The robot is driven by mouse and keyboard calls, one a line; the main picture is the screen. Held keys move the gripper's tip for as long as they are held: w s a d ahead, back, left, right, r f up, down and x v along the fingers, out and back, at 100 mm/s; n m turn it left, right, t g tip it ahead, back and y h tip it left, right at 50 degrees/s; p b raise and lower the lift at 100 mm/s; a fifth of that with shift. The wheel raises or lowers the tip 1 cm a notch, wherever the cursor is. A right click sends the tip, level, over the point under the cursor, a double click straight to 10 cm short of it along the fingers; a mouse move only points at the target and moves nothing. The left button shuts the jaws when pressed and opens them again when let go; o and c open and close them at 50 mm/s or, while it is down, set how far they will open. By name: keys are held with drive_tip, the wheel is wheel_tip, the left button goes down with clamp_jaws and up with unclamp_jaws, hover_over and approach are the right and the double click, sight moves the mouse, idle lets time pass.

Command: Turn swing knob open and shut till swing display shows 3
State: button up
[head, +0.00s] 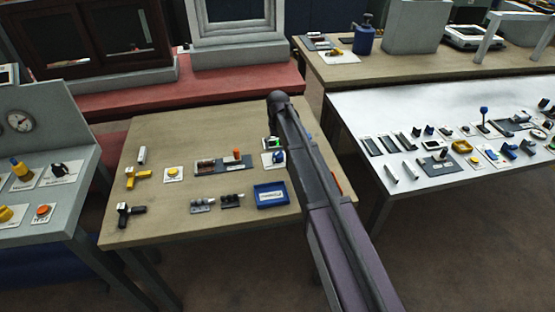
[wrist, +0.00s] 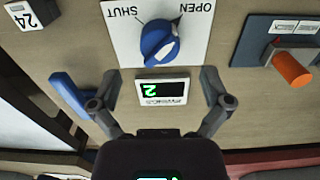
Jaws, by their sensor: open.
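The swing knob (wrist: 159,46) is a blue knob on a white card (wrist: 118,45) marked SHUT and OPEN, both upside down in the wrist view. I cannot tell surely which mark it points to. The swing display (wrist: 163,91) is a small dark screen in a white frame beside the card, showing a green 2. My gripper (wrist: 159,78) is open and empty, its fingers on either side of the display, short of the knob. In the head view, the knob (head: 279,157) shows partly behind my arm, which hides the gripper.
An orange-handled lever on a dark plate (wrist: 258,45) is right of the card in the wrist view. A blue tray (wrist: 72,92) and a counter showing 24 (wrist: 22,17) are at left. Several other devices stand on the wooden table (head: 160,222); a white table (head: 352,102) is at right.

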sight(278, 152)
drive_tip(key=shift+f+b, duration=2.25)
drive_tip(key=shift+f, duration=0.3)
drive_tip(key=shift+c, duration=0.3)
drive_tip(key=c, duration=1.1)
